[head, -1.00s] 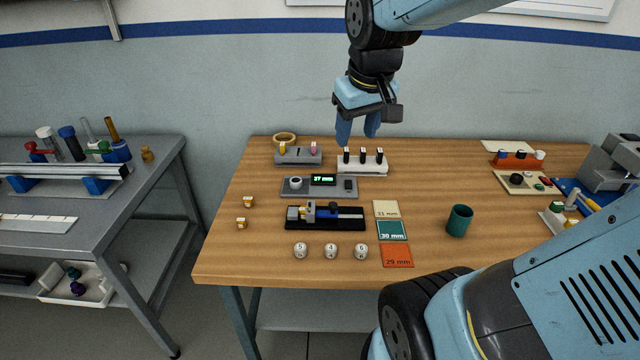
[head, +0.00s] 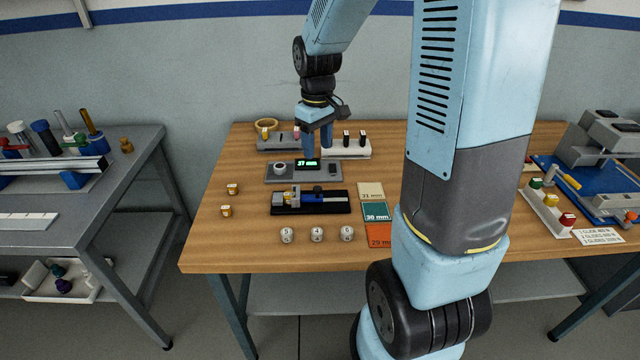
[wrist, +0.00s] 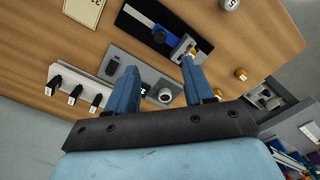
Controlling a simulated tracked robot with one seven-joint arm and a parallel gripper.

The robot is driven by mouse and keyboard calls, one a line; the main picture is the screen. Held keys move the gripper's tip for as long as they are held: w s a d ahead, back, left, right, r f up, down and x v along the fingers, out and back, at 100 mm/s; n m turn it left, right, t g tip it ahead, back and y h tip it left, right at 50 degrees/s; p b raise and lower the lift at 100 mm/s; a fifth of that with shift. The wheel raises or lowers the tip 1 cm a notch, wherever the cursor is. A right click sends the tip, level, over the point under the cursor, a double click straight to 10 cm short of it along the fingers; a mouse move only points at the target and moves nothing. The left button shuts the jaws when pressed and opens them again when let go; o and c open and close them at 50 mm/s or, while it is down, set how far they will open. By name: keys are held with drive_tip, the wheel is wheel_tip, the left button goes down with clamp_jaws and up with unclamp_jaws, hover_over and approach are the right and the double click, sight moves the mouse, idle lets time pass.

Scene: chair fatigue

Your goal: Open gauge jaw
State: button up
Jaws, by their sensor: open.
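The gauge (head: 335,206) is a black base with a silver rail, a blue sliding block with a dark knob, and a yellow and grey jaw end at its left. It lies on the wooden table in front of the grey readout box (head: 279,178), whose green display seems to read 37 mm. In the wrist view the gauge (wrist: 135,22) is above the fingertips. My gripper (head: 318,150) is open and empty, its blue fingers pointing down over the back of the readout box. In the wrist view my gripper (wrist: 158,75) has its fingers apart, with the readout box between and beyond them.
Three numbered white knobs (head: 317,234) stand at the table's front. Labelled cards (head: 376,212) lie right of the gauge. Two small yellow pieces (head: 232,188) sit left of the gauge.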

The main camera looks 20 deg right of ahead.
sight(318, 188)
wheel_tip(318, 188, down, 13)
drive_tip(key=shift+f, duration=0.1)
idle(0.5)
drive_tip(key=shift+c, duration=0.3)
clamp_jaws()
